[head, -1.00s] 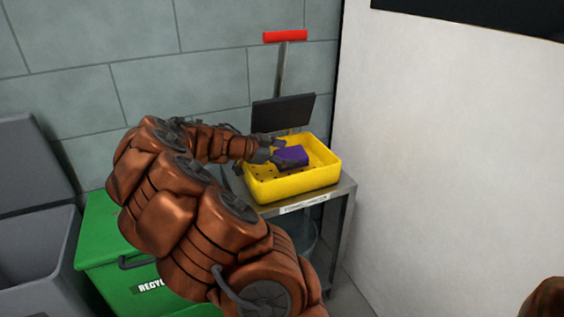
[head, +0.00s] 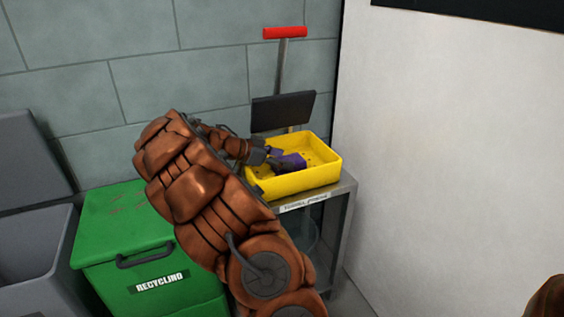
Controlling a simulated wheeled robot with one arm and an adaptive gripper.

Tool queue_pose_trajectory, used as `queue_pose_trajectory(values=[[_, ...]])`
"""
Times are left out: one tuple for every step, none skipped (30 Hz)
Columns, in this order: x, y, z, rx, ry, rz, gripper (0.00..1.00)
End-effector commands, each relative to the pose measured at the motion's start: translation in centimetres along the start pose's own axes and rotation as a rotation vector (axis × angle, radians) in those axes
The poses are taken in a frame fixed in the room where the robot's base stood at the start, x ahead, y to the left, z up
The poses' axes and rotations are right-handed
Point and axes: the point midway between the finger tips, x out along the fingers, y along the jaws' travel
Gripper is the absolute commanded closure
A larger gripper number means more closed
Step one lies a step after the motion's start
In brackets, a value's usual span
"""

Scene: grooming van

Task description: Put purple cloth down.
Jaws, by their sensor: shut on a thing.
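The purple cloth (head: 294,160) is a small folded block inside the yellow tray (head: 301,184). The tray has holes in its floor and stands on a small metal table. My gripper (head: 276,161) reaches into the tray from the left and is shut on the cloth. The fingers and my arm hide part of the cloth. I cannot tell whether the cloth touches the tray floor.
A dustpan-like tool with a red handle (head: 285,33) and dark plate (head: 283,111) stands behind the tray. The metal table (head: 345,196) is close to the white wall (head: 450,150). A green recycling bin (head: 108,226) and a grey bin (head: 28,250) stand at the left.

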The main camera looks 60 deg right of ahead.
Motion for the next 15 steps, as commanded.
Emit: queue_pose_trajectory(values=[[-0.01, -0.01, 0.00, -0.001, 0.000, 0.000, 0.62], [-0.02, -0.01, -0.02, -0.001, 0.000, 0.000, 0.62], [-0.03, -0.01, -0.04, -0.001, 0.000, 0.000, 0.62], [-0.03, 0.00, -0.06, -0.001, 0.000, 0.000, 0.62], [-0.03, 0.00, -0.06, 0.000, 0.000, 0.000, 0.62], [-0.03, 0.00, -0.06, 0.000, 0.000, 0.000, 0.62], [-0.02, 0.00, -0.04, 0.000, 0.000, 0.000, 0.62], [0.00, 0.00, 0.01, 0.000, 0.000, 0.000, 0.62], [0.05, 0.00, 0.09, 0.000, 0.000, 0.000, 0.62], [0.08, 0.00, 0.16, 0.000, 0.000, 0.000, 0.62], [0.10, 0.00, 0.21, 0.000, 0.000, 0.000, 0.62], [0.13, 0.00, 0.26, 0.000, 0.000, 0.000, 0.62], [0.09, 0.00, 0.19, 0.000, 0.000, 0.000, 0.28], [0.08, 0.01, 0.15, 0.000, 0.000, 0.000, 0.25], [0.07, 0.00, 0.14, 0.000, 0.000, 0.000, 0.21]])
